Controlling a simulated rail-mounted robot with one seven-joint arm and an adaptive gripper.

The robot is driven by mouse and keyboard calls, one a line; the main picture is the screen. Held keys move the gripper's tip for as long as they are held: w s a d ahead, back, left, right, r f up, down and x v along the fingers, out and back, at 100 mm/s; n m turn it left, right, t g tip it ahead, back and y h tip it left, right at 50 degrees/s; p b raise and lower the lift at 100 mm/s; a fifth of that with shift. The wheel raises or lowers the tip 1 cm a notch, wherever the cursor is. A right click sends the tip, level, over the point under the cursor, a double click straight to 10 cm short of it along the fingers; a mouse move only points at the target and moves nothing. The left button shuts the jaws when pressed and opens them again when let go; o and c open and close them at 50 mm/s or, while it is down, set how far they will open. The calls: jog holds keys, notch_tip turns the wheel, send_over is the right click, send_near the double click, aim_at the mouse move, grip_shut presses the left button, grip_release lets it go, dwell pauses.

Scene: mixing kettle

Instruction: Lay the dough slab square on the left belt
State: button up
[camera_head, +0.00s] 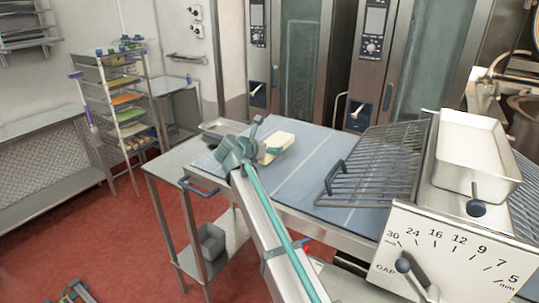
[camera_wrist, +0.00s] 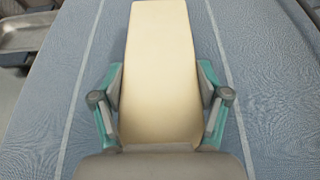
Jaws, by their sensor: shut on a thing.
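The dough slab (camera_head: 278,146) is a pale cream block at the far end of the left belt (camera_head: 318,168), which is blue-grey with thin white lines. My gripper (camera_head: 262,152) is shut on the slab, with its teal fingers on both long sides. In the wrist view the slab (camera_wrist: 160,50) runs lengthwise away from my gripper (camera_wrist: 160,100). It lies between two pale lines of the belt (camera_wrist: 270,80), roughly parallel to them. I cannot tell whether the slab touches the belt or is just above it. Its near end is hidden by my gripper.
A wire guard (camera_head: 375,170) and a white hopper tray (camera_head: 475,150) on the sheeter with a thickness dial (camera_head: 450,250) stand at right. A metal tray (camera_head: 222,128) lies beyond the belt's far left. Ovens stand behind. Bare belt lies right of the slab.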

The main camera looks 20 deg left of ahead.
jog(key=shift+w+f, duration=0.2)
jog(key=shift+w, duration=0.1)
jog(key=shift+f+p, duration=0.4)
jog(key=shift+f, duration=1.3)
jog(key=o, duration=1.6)
jog(key=shift+f, duration=0.15)
jog(key=b+v, duration=0.1)
jog(key=v, duration=0.5)
jog(key=b+v, duration=0.2)
jog(key=v, duration=0.4)
jog(key=shift+r, duration=0.25)
jog(key=shift+b, duration=0.3)
